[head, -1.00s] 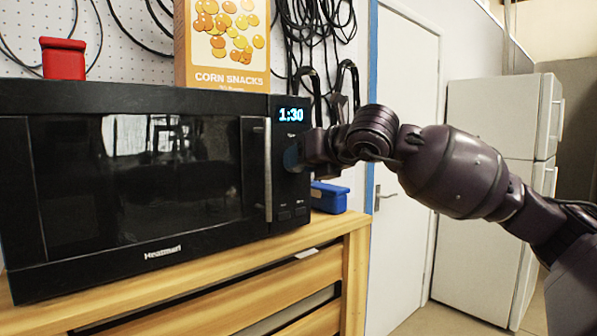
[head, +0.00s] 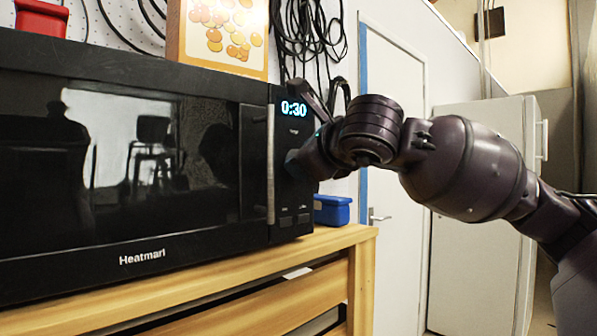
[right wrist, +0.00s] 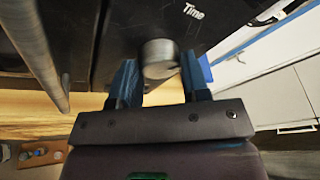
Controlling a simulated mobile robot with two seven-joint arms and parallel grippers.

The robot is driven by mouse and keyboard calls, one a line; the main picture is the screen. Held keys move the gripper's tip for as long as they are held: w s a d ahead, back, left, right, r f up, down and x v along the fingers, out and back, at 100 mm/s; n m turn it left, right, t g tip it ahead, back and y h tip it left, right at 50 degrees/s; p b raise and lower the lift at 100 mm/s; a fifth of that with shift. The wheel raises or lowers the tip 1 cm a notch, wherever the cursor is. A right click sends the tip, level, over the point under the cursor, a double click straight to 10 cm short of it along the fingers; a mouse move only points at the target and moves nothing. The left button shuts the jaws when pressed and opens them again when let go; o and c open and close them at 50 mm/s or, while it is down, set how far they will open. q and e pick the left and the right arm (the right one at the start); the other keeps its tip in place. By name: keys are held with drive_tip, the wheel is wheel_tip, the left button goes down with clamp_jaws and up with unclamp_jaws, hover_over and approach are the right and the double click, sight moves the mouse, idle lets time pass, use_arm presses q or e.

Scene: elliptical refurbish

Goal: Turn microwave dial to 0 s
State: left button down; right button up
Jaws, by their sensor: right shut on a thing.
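The black microwave (head: 150,140) stands on a wooden workbench, its door shut. Its display (head: 293,108) reads 0:30. The microwave dial (right wrist: 158,58) shows in the right wrist view as a round metallic knob below the word "Time". My right gripper (right wrist: 158,75) has its two blue fingers on either side of the dial and is shut on it. In the head view, my right gripper (head: 295,160) is at the control panel, and the wrist hides the dial. My left gripper is not in view.
The vertical door handle (head: 270,165) is just left of the panel. A blue box (head: 331,210) stands right of the microwave. Cables (head: 308,40) hang behind.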

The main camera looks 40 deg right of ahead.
drive_tip(key=n, duration=0.2)
drive_tip(key=n+t+h, duration=0.1)
drive_tip(key=n, duration=0.1)
drive_tip(key=n+t+b, duration=0.1)
drive_tip(key=n, duration=0.1)
drive_tip(key=shift+f+h, duration=0.25)
drive_tip(key=shift+h, duration=0.05)
drive_tip(key=shift+n, duration=0.4)
drive_tip(key=o, duration=0.9)
drive_tip(key=shift+s+a, duration=0.1)
